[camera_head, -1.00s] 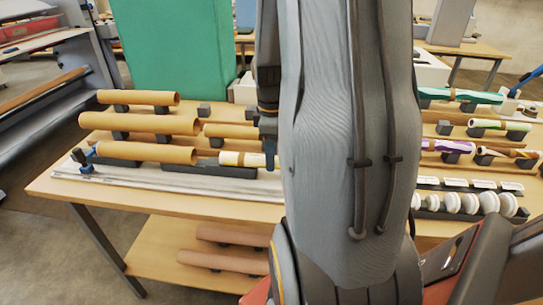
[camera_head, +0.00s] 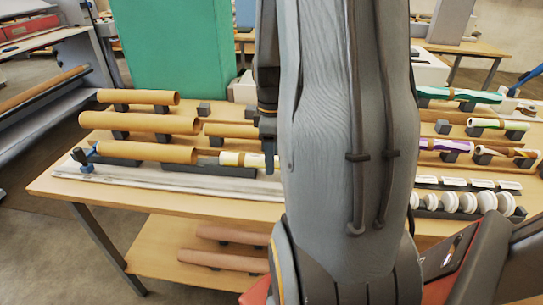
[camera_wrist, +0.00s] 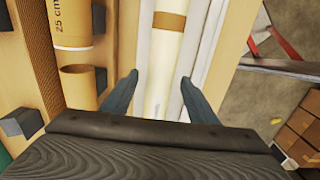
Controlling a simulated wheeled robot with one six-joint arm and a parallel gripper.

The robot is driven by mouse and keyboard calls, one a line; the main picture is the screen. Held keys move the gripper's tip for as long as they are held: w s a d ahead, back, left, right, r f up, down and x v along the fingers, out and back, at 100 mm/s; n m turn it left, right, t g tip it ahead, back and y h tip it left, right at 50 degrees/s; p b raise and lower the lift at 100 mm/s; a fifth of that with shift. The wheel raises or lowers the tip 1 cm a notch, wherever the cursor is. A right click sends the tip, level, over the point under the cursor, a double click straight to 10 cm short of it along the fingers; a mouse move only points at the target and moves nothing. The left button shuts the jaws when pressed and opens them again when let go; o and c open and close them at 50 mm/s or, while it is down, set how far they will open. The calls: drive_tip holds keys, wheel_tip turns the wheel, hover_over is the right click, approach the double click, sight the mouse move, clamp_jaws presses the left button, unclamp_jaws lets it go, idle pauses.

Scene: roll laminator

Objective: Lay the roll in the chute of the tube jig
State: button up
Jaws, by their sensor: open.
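The roll (camera_head: 246,160), pale with a brown band, lies in the chute of the tube jig (camera_head: 215,168), in line with a brown tube (camera_head: 150,152). In the wrist view the roll (camera_wrist: 160,70) runs up the picture between pale rails. My gripper (camera_wrist: 160,77) is open, with one finger on each side of the roll and a gap to it on both sides. In the head view my arm covers most of the gripper.
Several brown tubes (camera_head: 140,122) rest on dark blocks behind the jig. One tube (camera_wrist: 72,25) marked 25 cm is left of my gripper. Patterned rolls (camera_head: 497,124) and white discs (camera_head: 470,203) stand at the right. The table's front edge (camera_head: 140,205) is close to the jig.

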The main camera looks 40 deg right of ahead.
drive_tip(key=shift+r+b, duration=0.75)
drive_tip(key=shift+r, duration=3.15)
drive_tip(key=a+f+m, duration=0.2)
drive_tip(key=a, duration=0.6)
drive_tip(key=s+a+f+m, duration=0.1)
drive_tip(key=a+f+m, duration=0.2)
drive_tip(key=a, duration=0.5)
drive_tip(key=s+a+f+m+t+b, duration=0.1)
drive_tip(key=a+f+m, duration=0.1)
drive_tip(key=a, duration=0.6)
drive_tip(key=shift+s+a+f+m, duration=0.2)
drive_tip(key=shift+s+f+m, duration=0.1)
drive_tip(key=shift+m, duration=0.3)
drive_tip(key=shift+w, duration=0.1)
